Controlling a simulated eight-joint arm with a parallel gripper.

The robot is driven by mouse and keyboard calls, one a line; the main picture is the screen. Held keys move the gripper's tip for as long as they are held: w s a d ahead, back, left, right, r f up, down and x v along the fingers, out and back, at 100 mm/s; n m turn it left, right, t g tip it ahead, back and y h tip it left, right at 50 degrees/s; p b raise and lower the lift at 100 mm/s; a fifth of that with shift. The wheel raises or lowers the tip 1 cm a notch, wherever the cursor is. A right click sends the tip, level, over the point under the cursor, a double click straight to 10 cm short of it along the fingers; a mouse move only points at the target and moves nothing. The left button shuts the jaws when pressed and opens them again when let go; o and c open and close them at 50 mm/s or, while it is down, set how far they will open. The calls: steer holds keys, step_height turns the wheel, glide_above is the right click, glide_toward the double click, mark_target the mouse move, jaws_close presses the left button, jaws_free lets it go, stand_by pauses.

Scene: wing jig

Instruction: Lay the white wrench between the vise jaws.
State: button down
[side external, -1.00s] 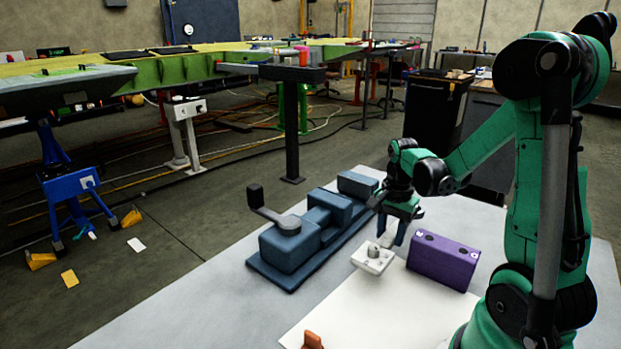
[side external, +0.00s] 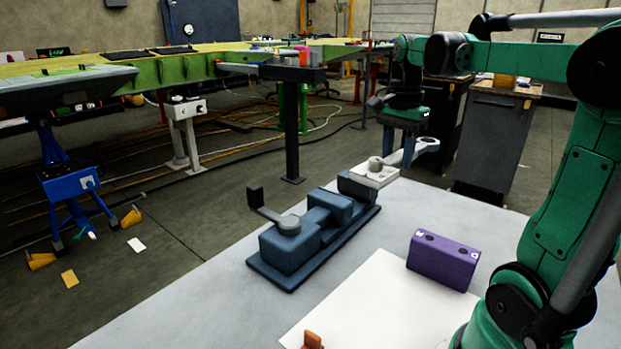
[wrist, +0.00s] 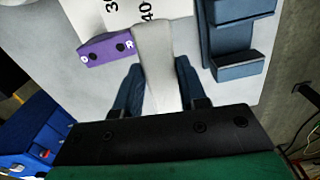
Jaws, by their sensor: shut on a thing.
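My gripper (side external: 399,152) is shut on the white wrench (side external: 373,174) and holds it up in the air. In the side view a squarish end with a round stub points left, and a ring end (side external: 427,146) shows on the right. In the wrist view the pale wrench (wrist: 155,62) sits between my two dark blue fingers, pointing away from me. The blue vise (side external: 290,248) stands on the table. In the side view the wrench's squarish end overlaps its far block; I cannot tell the height between them. In the wrist view the vise (wrist: 240,68) lies right of the wrench.
A purple block (side external: 443,261) with two holes stands on the table, beside a white sheet (side external: 375,305). The vise's handle (side external: 264,207) sticks up at its near end. An orange piece (side external: 312,340) lies at the front.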

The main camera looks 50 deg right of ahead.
steer(key=w+d+f+m, duration=0.2)
steer(key=w+f+m, duration=0.1)
steer(key=w+m, duration=0.2)
steer(key=w+d+f+m, duration=0.2)
steer(key=w+f+m, duration=0.1)
steer(key=w+m, duration=0.3)
steer(key=w+d+f+m, duration=0.2)
steer(key=w+f+m, duration=0.1)
steer(key=w+m, duration=0.2)
steer(key=shift+w+f+m, duration=0.3)
steer(key=shift+f+m, duration=0.1)
steer(key=shift+f, duration=2.8)
steer(key=shift+f, duration=0.5)
steer(key=shift+c, duration=2.1)
jaws_free()
steer(key=shift+r, duration=2.9)
